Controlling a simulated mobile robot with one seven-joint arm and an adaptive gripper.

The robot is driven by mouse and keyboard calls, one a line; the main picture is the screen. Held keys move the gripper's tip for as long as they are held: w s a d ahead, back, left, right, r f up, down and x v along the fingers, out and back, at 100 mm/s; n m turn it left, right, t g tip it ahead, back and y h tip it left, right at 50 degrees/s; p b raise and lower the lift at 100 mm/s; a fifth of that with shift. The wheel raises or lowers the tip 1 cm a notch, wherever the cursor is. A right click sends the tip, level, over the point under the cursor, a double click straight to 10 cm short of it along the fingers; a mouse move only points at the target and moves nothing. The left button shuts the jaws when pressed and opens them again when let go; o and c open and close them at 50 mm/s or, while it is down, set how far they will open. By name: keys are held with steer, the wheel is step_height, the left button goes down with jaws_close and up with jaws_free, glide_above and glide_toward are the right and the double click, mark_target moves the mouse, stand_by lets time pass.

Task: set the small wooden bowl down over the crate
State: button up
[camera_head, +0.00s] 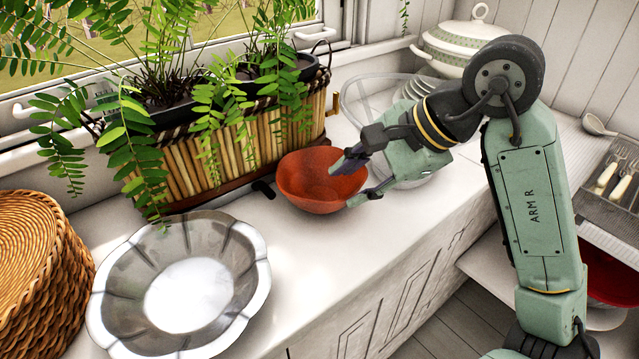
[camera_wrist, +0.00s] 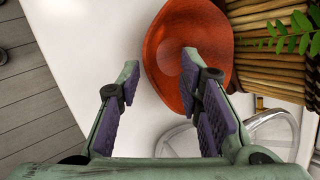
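The small reddish-brown wooden bowl (camera_head: 309,178) is upright on the white counter, in front of the right end of a bamboo-sided crate (camera_head: 215,150) that holds potted ferns. My gripper (camera_head: 360,176) is at the bowl's right edge, its fingers spread. In the wrist view, the bowl (camera_wrist: 170,50) lies ahead. One finger of my gripper (camera_wrist: 160,75) overlaps the bowl's near part and the other is outside its edge, with white counter showing between that finger and the bowl. I cannot tell whether the first finger touches the bowl.
A fluted metal dish (camera_head: 245,290) and a wicker basket (camera_head: 40,265) stand at the left. A clear glass vessel (camera_head: 352,98) is behind my gripper, near a lidded tureen (camera_head: 455,50). Fern fronds hang over the crate's front. The counter between bowl and front edge is clear.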

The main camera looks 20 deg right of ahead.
mark_target(337, 199)
steer(key=x, duration=0.2)
steer(key=p+x, duration=0.1)
steer(key=x, duration=0.2)
steer(key=shift+s+a+f, duration=0.1)
steer(key=shift+s+f, duration=0.05)
steer(key=shift+f, duration=0.35)
steer(key=shift+c, duration=0.2)
jaws_close()
